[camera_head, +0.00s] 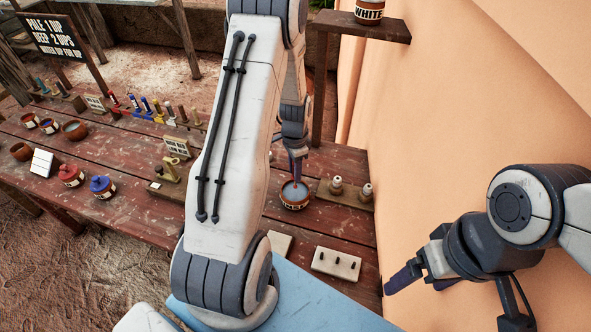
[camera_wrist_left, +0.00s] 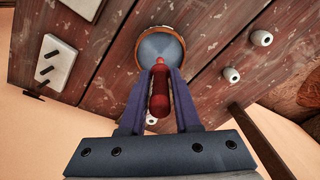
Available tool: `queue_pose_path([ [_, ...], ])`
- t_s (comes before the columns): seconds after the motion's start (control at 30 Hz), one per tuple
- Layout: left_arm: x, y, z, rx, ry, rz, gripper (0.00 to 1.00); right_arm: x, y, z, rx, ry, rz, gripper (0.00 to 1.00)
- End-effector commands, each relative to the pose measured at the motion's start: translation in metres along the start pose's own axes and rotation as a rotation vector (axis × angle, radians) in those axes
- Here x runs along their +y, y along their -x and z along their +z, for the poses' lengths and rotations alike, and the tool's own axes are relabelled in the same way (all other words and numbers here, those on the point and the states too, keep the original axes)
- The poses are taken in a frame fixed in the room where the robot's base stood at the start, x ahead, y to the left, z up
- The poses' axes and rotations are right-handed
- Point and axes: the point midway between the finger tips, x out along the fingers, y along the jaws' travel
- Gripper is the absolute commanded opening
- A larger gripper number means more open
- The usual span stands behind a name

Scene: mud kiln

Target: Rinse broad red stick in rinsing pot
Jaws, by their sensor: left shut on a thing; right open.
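My left gripper (camera_head: 297,166) is shut on the broad red stick (camera_wrist_left: 159,95), which shows between the two fingers in the left wrist view. The rinsing pot (camera_head: 294,199) is a brown pot with a pale label and grey-blue liquid; it also shows in the left wrist view (camera_wrist_left: 160,50). The left gripper points down over the pot. The stick's far end overlaps the near part of the pot's opening; I cannot tell whether it touches the liquid. My right gripper (camera_head: 390,288) is open and empty at the right, near the orange wall.
A holder with white knobs (camera_head: 345,192) stands right of the pot. Red (camera_head: 70,175) and blue (camera_head: 102,186) paint pots and several coloured sticks stand on the table's left. The orange wall (camera_head: 450,100) bounds the right.

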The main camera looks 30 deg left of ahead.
Motion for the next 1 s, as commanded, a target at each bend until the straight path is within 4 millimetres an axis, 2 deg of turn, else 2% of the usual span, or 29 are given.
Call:
queue_pose_path([
  [1.0, 0.0, -0.036, 0.0, 0.0, 0.0, 0.0, 0.0, 0.002, -0.026, 0.001, 0.0, 0.0, 0.0, 0.87],
])
